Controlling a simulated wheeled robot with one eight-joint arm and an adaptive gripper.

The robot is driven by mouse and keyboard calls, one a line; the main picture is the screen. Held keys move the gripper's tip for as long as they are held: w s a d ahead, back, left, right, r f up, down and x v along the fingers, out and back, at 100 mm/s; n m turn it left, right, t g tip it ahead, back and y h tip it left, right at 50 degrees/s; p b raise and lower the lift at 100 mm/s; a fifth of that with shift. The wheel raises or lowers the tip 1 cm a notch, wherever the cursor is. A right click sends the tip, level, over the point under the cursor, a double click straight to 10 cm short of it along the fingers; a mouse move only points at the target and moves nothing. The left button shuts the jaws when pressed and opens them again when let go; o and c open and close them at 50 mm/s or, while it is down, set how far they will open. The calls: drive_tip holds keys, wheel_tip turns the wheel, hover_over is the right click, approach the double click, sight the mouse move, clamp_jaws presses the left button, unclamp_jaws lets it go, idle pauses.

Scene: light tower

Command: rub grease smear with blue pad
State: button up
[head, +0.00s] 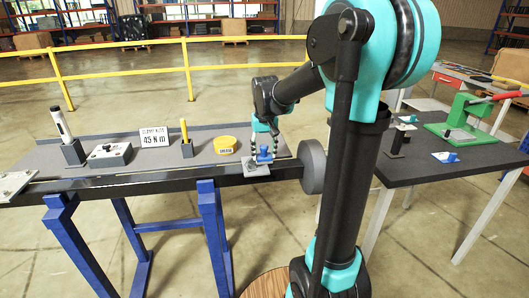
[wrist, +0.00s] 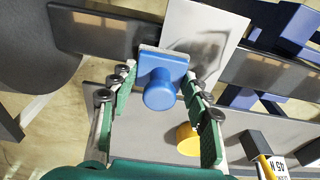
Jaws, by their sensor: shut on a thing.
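The blue pad (head: 264,155) has a round knob on a flat square base; it also shows in the wrist view (wrist: 160,92). My gripper (wrist: 161,78) has its green fingers on either side of the pad, shut on it. In the head view my gripper (head: 263,147) points down at the bench's front edge. A light grey plate (wrist: 182,24) lies below and beside the pad, at the front rail. A dark patch (wrist: 213,42) shows on this plate; I cannot tell whether it is the grease smear or partly shadow. The pad hides part of the plate.
A side table with a green press (head: 457,119) is at right.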

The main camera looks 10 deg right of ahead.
sight(245, 168)
drive_tip(key=shift+a+r, duration=0.15)
drive_tip(key=shift+a, duration=3.6)
drive_tip(key=shift+s, duration=0.95)
drive_tip(key=shift+d+f, duration=0.15)
drive_tip(key=shift+d, duration=0.85)
drive_tip(key=shift+d+f, duration=0.1)
drive_tip(key=shift+d, duration=0.9)
drive_tip(key=shift+d+r, duration=0.1)
drive_tip(key=shift+d, duration=1.85)
drive_tip(key=shift+s+a+r, duration=0.1)
drive_tip(key=shift+s, duration=0.8)
drive_tip(key=shift+a, duration=3.9)
drive_tip(key=shift+d, duration=0.1)
